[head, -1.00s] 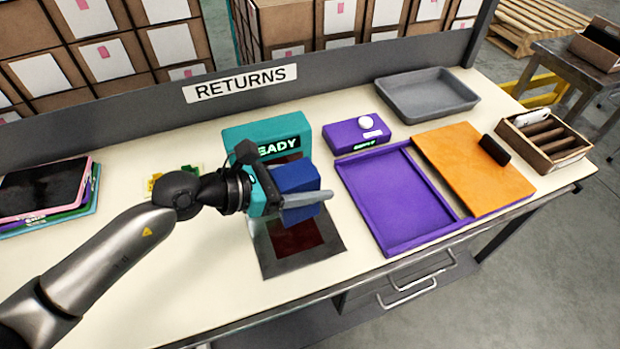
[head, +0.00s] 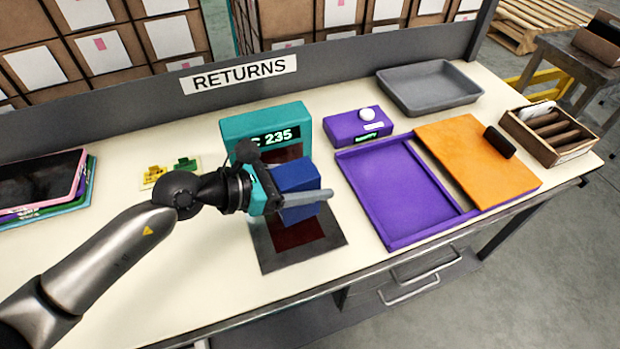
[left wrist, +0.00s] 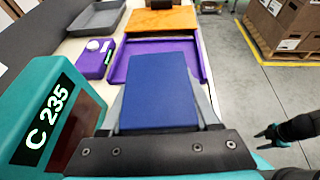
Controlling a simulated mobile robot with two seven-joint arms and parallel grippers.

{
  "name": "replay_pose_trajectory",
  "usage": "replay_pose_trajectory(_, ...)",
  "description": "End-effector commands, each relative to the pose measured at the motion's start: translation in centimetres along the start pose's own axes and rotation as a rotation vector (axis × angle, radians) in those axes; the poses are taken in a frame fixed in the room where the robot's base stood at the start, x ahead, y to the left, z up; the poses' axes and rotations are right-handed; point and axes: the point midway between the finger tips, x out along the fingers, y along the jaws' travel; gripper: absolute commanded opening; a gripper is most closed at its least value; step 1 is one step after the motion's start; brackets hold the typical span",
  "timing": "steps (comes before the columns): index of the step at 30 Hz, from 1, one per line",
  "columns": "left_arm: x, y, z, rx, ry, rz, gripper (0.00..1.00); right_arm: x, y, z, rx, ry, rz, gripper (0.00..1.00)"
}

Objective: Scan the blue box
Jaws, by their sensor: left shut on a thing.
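The blue box (head: 297,187) is held in my left gripper (head: 305,200), above the dark plate of the teal scanner. In the left wrist view the blue box (left wrist: 158,92) sits between the two grey fingers, which are shut on it. The teal scanner (head: 240,130) stands upright behind the box. Its display (head: 278,138) shows text ending in "235"; in the left wrist view the display (left wrist: 47,112) reads "C 235". The dark plate (head: 330,238) has a dark red window, partly hidden by the box and gripper. My right gripper (left wrist: 270,137) shows at the right of the left wrist view, apart from the box.
A purple tray (head: 372,215), an orange board (head: 470,160), a purple device (head: 340,130) and a grey bin (head: 430,108) lie to the right. A brown box (head: 540,150) stands at the right edge. Stacked tablets lie left. The front left counter is clear.

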Motion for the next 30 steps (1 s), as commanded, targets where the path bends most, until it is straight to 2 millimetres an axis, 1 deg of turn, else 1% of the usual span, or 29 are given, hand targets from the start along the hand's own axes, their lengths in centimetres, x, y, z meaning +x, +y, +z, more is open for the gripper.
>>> replay_pose_trajectory(11, -0.1, 0.0, 0.2, 0.001, -0.001, 0.0, 0.0, -0.2, 0.3, 0.1, -0.001, -0.001, 0.003, 0.5)
replay_pose_trajectory(14, -0.4, 0.0, 0.9, 0.001, -0.001, 0.001, 0.0, -0.9, 0.3, 0.0, -0.001, -0.001, 0.004, 0.5)
replay_pose_trajectory(25, -2.1, 0.0, 5.1, 0.001, -0.002, 0.001, 0.0, -5.4, 0.4, -0.4, 0.0, -0.002, 0.004, 0.5)
replay_pose_trajectory(27, -2.3, 0.0, 5.7, 0.001, -0.001, 0.001, 0.0, -5.9, 0.4, -0.4, 0.0, -0.002, 0.004, 0.5)
replay_pose_trajectory(30, -2.4, 0.0, 5.8, 0.001, -0.001, 0.0, 0.0, -6.1, 0.4, -0.4, 0.0, -0.002, 0.004, 0.5)
